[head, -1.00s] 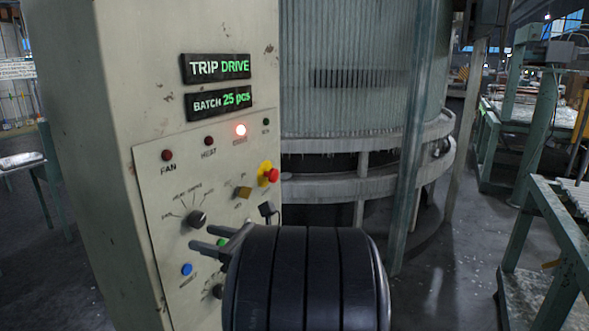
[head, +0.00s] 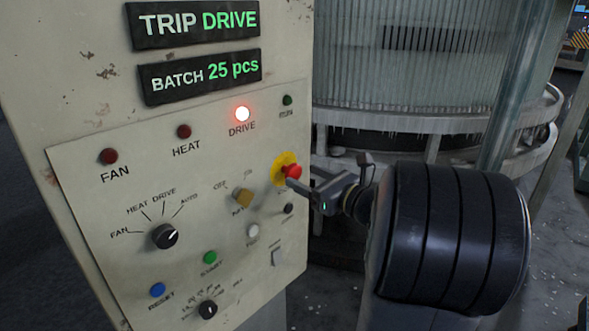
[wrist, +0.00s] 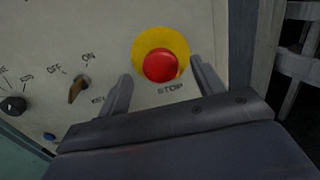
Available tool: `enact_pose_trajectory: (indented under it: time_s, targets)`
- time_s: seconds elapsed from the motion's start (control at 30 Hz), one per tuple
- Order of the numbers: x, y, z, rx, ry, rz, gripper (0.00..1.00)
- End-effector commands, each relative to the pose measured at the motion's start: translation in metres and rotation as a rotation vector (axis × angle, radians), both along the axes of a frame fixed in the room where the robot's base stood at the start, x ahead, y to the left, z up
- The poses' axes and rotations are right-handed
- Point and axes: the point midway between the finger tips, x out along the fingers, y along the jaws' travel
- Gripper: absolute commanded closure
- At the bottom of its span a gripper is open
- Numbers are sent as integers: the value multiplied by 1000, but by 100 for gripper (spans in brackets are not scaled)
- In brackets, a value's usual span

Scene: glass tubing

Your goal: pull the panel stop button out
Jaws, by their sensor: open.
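The panel stop button is a red mushroom head on a yellow disc at the right side of the control panel; it shows in the head view (head: 292,171) and in the wrist view (wrist: 161,65), above the word STOP. My gripper (head: 296,183) is in front of the panel at the button. In the wrist view my open gripper (wrist: 160,80) has one finger at the lower left and one at the lower right of the button. The jaws are apart and hold nothing. I cannot tell how far the fingertips are from the panel face.
A brown key switch (head: 243,197) sits left of the stop button. A black selector knob (head: 164,236), a green button (head: 210,257) and a blue button (head: 157,290) are lower left. The red DRIVE lamp (head: 242,114) is lit. The sign (head: 196,24) reads TRIP DRIVE.

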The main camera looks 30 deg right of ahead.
Motion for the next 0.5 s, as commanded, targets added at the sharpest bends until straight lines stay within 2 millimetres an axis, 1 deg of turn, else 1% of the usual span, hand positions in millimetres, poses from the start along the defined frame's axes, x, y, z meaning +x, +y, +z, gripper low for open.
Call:
enact_pose_trajectory:
  time_s: [0.03,0.2,0.33,0.5]
  targets:
    - [9,4,1,1,0,5,36]
    - [31,11,1,1,0,2,36]
    - [39,14,0,0,0,0,36]
    - [42,15,0,0,0,-1,36]
